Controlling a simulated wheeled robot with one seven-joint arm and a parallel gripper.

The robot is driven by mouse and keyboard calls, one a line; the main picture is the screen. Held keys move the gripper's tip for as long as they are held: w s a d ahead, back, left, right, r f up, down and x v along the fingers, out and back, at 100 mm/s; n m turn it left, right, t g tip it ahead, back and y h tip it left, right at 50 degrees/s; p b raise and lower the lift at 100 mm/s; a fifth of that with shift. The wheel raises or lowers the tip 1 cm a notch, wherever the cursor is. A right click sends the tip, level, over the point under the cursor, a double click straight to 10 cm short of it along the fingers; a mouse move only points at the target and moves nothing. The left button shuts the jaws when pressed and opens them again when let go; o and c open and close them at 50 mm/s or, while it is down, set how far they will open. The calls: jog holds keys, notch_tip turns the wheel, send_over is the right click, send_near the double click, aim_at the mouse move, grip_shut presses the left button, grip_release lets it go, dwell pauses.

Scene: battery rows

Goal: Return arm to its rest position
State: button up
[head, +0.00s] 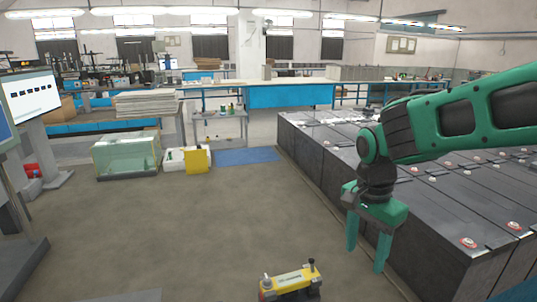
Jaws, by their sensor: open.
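My gripper (368,246) hangs from the green and black arm at the right of the head view. Its two green fingers point down and stand apart, with nothing between them. It is above the floor, in front of the left side of the battery rows (400,205) in the picture. The batteries are large dark boxes with red-ringed terminals on top. The arm reaches in from the right edge and covers part of the batteries.
A yellow device (289,280) is at the bottom middle. A glass tank (126,155), a yellow panel (196,160) and a small table (217,116) stand further back. A monitor (32,104) is at the left. The middle floor (190,235) is clear.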

jog(key=s+d+f+n, duration=0.1)
jog(key=s+d+n, duration=0.4)
jog(key=s+d, duration=1.4)
jog(key=shift+f+n+y, duration=0.2)
jog(key=shift+n+y, duration=0.1)
jog(key=shift+y, duration=0.1)
jog(key=shift+w+f, duration=0.25)
jog(key=shift+w, duration=0.3)
dwell(0.6)
dwell(1.0)
